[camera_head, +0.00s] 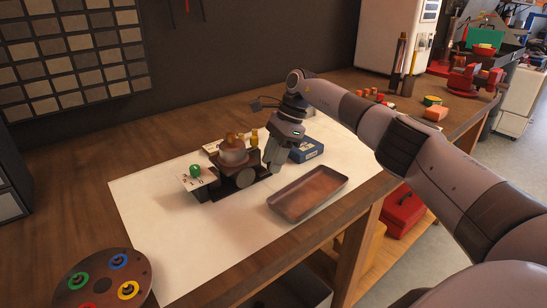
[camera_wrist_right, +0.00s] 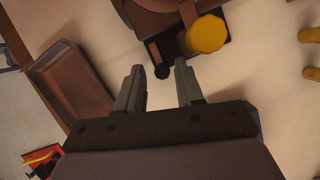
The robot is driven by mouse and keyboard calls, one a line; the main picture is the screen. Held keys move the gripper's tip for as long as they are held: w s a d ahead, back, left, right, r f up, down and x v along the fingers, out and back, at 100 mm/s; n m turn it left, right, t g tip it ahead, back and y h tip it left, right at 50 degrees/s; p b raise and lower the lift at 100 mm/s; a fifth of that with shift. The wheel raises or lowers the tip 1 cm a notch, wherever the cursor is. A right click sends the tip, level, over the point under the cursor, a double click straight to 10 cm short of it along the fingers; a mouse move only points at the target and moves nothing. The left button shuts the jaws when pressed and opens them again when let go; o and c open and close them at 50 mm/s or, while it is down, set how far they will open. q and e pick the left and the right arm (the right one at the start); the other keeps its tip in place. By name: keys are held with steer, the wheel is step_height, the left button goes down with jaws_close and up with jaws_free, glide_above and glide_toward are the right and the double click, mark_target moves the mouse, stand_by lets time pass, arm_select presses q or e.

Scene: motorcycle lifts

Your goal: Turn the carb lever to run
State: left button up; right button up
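The carburetor (camera_head: 234,153) stands on the white mat, with a brown round body, a dark base and a plate with a green knob (camera_head: 195,170) at its left. In the right wrist view, its dark base and a yellow round cap (camera_wrist_right: 206,34) show at the top. A short dark rod (camera_wrist_right: 158,66) sticks out there toward the fingers; I cannot tell for sure that it is the carb lever. My right gripper (camera_head: 273,167) is at the carburetor's right side. In the wrist view the fingers (camera_wrist_right: 160,84) are apart with nothing between them, the rod's end just beyond the gap. My left gripper is not in view.
A brown tray (camera_head: 308,194) lies right of the carburetor on the white mat (camera_head: 185,240). A blue box (camera_head: 307,149) is behind my right gripper. A round palette with colored rings (camera_head: 103,282) is at the front left. The mat's front is clear.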

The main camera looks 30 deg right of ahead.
steer(key=shift+m+t, duration=0.3)
